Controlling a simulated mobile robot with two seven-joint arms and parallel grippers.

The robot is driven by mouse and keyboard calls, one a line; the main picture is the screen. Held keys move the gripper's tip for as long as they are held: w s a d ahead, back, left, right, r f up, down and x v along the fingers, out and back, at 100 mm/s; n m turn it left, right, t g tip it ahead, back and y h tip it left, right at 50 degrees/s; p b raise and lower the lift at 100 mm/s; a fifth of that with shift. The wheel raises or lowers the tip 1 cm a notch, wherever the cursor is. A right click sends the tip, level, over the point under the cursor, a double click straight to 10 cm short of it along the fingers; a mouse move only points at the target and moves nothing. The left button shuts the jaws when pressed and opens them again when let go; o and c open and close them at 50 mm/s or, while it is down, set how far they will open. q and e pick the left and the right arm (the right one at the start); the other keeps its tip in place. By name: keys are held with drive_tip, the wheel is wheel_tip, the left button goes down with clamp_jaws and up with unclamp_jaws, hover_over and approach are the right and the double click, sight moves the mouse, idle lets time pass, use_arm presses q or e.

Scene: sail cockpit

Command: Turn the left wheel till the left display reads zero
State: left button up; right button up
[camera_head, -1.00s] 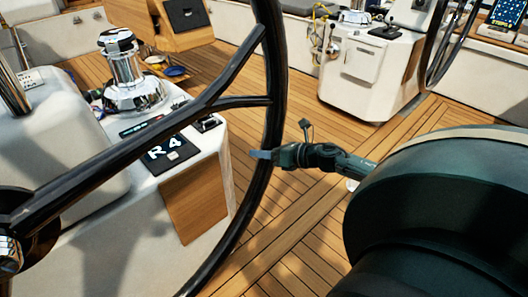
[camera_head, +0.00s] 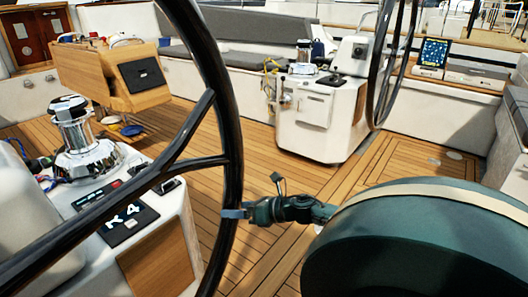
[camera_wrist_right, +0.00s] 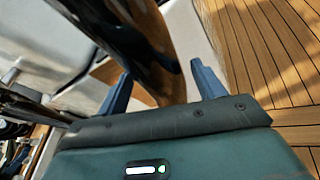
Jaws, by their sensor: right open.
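The left wheel (camera_head: 231,130) is a large black ring with spokes, close in front of me in the head view. The left display (camera_head: 118,217) is a dark panel on the white console behind it and reads "R 4". My right gripper (camera_head: 230,213) is at the right part of the rim, below where the spokes meet it. In the right wrist view, the open blue fingers (camera_wrist_right: 163,78) stand on either side of the dark rim (camera_wrist_right: 150,50). I cannot tell whether they touch it. My left gripper is not in view.
A chrome winch (camera_head: 82,135) stands on the console at left. A wooden table (camera_head: 110,75) is behind it. A second wheel (camera_head: 385,65) and a white pedestal (camera_head: 312,125) stand at the back right. The teak deck (camera_head: 275,155) between is clear.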

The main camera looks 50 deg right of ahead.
use_arm(q)
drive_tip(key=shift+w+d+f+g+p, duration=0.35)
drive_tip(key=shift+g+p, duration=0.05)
drive_tip(key=shift+p, duration=0.35)
use_arm(e)
drive_tip(key=v, duration=0.9)
drive_tip(key=shift+s, duration=0.25)
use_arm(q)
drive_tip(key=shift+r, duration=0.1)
